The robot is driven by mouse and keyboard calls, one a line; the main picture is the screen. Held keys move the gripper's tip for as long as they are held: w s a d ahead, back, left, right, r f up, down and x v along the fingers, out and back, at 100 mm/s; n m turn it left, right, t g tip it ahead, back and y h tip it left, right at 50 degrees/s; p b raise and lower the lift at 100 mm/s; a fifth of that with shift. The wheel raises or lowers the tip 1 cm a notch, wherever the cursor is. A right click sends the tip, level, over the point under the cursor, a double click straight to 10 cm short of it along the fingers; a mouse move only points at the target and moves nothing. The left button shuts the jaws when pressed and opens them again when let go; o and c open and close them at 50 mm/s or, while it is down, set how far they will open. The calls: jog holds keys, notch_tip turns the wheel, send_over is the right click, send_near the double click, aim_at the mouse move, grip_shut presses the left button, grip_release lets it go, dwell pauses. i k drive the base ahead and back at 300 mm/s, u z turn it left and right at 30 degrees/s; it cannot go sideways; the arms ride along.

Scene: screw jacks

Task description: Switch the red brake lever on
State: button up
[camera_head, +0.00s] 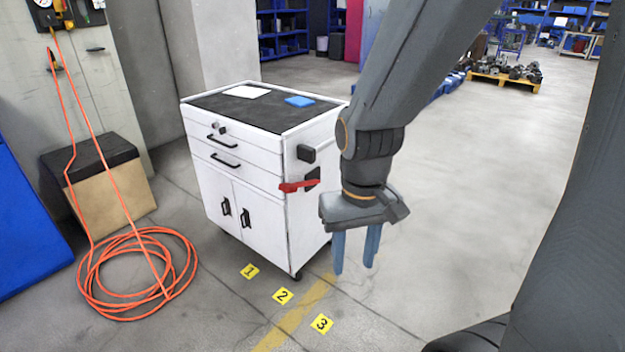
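The red brake lever (297,186) is on the right side of the white tool cabinet (245,160), near its front corner. It sticks out roughly level, attached at a dark mount (313,176). My gripper (355,268) hangs to the right of the lever and lower, with its two blue fingers pointing down. A gap shows between the fingers, and nothing is between them. The gripper is apart from the lever in the picture; the distance in depth is hard to tell. My gripper body hides part of the cabinet's right side.
A white item (246,91) and a blue item (299,101) lie on the cabinet top. An orange hose (135,270) is coiled on the floor at left, near a box (105,195). Yellow markers 1 (249,271), 2 (283,295) and 3 (321,323) lie in front. Floor at right is clear.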

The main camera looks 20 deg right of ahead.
aim_at(287, 188)
jog(key=u, duration=0.05)
jog(key=i, duration=1.15)
